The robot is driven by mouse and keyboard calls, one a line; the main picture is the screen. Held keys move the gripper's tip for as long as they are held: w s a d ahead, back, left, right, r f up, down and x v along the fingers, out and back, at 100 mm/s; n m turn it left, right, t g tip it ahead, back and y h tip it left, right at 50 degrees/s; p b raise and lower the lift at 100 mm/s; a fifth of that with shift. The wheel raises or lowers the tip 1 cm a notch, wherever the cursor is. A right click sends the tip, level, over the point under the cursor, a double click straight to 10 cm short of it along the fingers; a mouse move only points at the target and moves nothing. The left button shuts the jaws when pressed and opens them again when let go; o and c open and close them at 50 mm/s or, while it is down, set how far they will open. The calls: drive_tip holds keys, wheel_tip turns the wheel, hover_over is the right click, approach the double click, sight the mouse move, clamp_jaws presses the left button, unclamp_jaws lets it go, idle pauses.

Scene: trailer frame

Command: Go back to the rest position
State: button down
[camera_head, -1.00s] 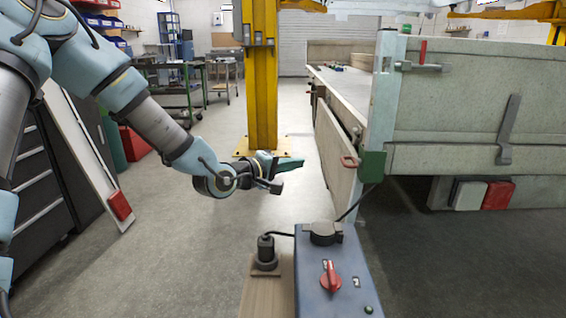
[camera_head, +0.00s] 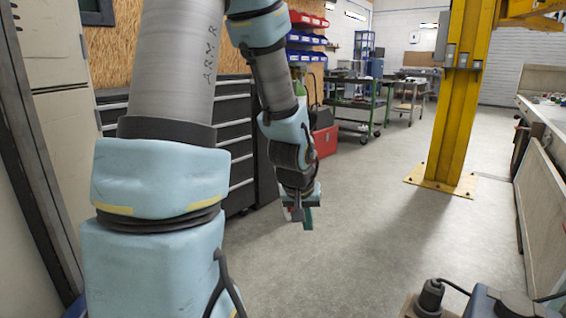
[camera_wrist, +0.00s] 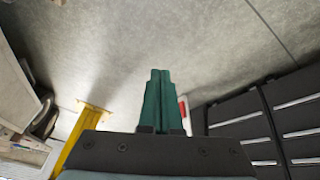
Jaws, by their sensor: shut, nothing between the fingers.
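My gripper (camera_head: 307,217) hangs below my folded arm in the head view, in free air over the grey floor. Its dark green fingers (camera_wrist: 157,100) show in the wrist view, pressed together with nothing between them. The wrist camera sees floor beyond the fingertips. The gripper touches nothing in either view.
A black drawer cabinet (camera_head: 235,140) stands behind my arm. A yellow post (camera_head: 460,100) stands at the right, with the trailer (camera_head: 545,190) at the right edge. A plug (camera_head: 430,298) and a blue box (camera_head: 500,303) are at bottom right. The middle floor is clear.

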drive_tip(key=s+a+r+n+g+y, duration=0.1)
drive_tip(key=s+a, duration=0.3)
drive_tip(key=a, duration=0.2)
drive_tip(key=s+a+r+g+y, duration=0.1)
drive_tip(key=s+a+r, duration=0.1)
drive_tip(key=s+a, duration=0.35)
wheel_tip(320, 180, up, 30)
drive_tip(key=w+a+p, duration=0.1)
drive_tip(key=p, duration=2.9)
drive_tip(key=shift+w, duration=0.15)
drive_tip(key=shift+a, duration=0.1)
